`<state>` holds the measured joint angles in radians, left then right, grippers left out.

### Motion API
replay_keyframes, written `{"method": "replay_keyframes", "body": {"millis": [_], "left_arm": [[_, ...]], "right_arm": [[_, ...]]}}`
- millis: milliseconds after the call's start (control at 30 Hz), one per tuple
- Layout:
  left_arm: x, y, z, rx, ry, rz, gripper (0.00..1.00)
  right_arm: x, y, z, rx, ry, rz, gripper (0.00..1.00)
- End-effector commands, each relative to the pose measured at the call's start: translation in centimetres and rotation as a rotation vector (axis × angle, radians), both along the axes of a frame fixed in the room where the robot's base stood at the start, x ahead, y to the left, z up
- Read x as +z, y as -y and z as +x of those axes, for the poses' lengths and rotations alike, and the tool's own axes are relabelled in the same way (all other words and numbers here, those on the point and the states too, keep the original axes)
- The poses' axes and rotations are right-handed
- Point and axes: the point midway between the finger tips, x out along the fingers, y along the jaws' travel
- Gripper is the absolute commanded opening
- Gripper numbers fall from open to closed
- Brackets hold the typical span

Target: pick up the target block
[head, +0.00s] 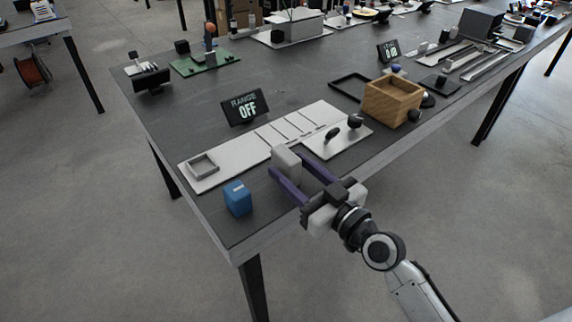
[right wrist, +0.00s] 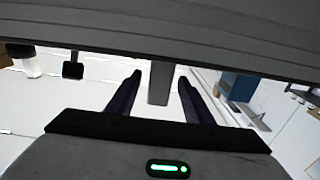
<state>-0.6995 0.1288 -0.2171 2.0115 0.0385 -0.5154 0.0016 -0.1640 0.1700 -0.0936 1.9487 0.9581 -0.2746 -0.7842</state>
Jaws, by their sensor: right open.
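A pale grey upright block (head: 286,160) stands near the front edge of the dark table, at the white panel's edge. My right gripper (head: 289,167) reaches in from the lower right with its two purple fingers apart, one on each side of this block. In the right wrist view, a grey block (right wrist: 159,84) shows between the open fingers (right wrist: 157,82); I cannot tell whether either finger touches it. A blue block (head: 238,198) stands to the left of the gripper, near the table corner. My left gripper is not in view.
A white slotted panel (head: 235,155) with a small grey tray (head: 203,166) lies behind the gripper. A sign reading OFF (head: 246,107) stands behind it. A wooden box (head: 392,100) and a white plate with black knobs (head: 338,140) are to the right. The table's (head: 170,120) left side has bare room.

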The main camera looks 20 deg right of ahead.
Motion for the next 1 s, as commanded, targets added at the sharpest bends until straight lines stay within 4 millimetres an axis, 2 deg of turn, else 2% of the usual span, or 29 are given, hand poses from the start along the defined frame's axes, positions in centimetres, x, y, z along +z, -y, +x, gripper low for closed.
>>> {"method": "replay_keyframes", "body": {"millis": [100,200,433,467,700,733,1000], "left_arm": [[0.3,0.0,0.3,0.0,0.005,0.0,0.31],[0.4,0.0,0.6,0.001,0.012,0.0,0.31],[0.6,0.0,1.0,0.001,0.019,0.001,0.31],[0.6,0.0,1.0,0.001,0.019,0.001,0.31],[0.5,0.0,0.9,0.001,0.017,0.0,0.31],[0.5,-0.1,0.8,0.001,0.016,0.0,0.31],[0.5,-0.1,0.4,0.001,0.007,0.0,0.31]], "right_arm": [[0.1,-0.5,1.7,0.0,0.0,0.002,0.47],[0.0,-0.8,2.3,0.0,0.0,0.0,0.47],[-0.1,-0.8,2.4,0.0,-0.001,0.0,0.47],[-0.1,-0.8,2.4,0.0,-0.001,0.0,0.43],[-0.1,-0.8,2.4,0.0,-0.001,0.0,0.03],[-0.1,-0.8,2.4,0.0,-0.002,-0.001,0.0],[0.4,-0.8,2.4,0.0,0.002,0.0,0.0]]}}
